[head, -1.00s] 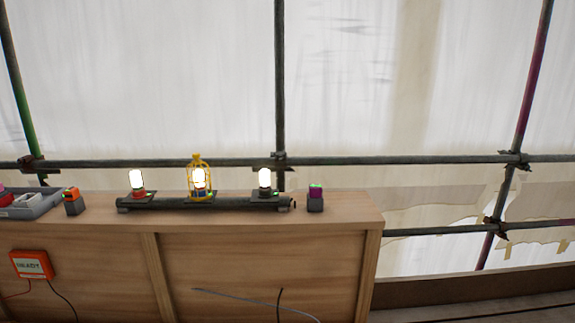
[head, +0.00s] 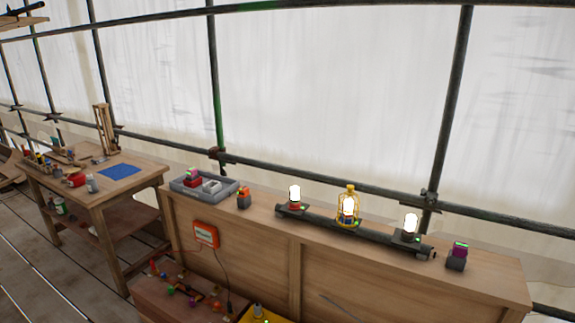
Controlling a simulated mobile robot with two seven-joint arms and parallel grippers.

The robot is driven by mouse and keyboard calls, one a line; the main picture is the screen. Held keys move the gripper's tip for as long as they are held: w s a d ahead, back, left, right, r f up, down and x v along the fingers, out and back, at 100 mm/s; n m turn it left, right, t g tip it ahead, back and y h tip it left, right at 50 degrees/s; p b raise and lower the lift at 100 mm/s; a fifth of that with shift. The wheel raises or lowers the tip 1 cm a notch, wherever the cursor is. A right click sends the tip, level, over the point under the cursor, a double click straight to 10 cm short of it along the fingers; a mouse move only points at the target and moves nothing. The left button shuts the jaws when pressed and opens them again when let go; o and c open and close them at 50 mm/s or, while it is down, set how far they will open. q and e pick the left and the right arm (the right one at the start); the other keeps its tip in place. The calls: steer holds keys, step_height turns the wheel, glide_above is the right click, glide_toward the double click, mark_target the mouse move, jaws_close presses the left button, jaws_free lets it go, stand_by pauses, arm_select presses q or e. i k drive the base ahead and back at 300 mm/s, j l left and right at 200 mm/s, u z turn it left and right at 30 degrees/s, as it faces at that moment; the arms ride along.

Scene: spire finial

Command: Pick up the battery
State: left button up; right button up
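No object is plainly marked as the battery. A small dark block with an orange top (head: 244,198) stands on the wooden counter, right of the grey tray. A similar dark block with a purple top and a green light (head: 457,256) stands near the counter's right end. Either might be a battery; I cannot tell. The grey tray (head: 228,191) holds a red item (head: 193,181) and pale items too small to make out. Neither of my grippers shows in the head view.
A dark bar (head: 330,224) with three lit lamps, the middle one in a yellow cage (head: 348,207), lies on the counter (head: 490,284). An orange box (head: 206,234) hangs on its front. A cluttered workbench (head: 140,172) stands left. Scaffold poles run behind.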

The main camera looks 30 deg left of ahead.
mark_target(192, 175)
steer(key=u, duration=1.05)
steer(key=i+j+u, duration=0.8)
steer(key=i+u, duration=0.45)
steer(key=i+j, duration=0.15)
steer(key=i, duration=0.7)
steer(key=i+j, duration=0.1)
steer(key=i, duration=0.75)
steer(key=l+z, duration=0.05)
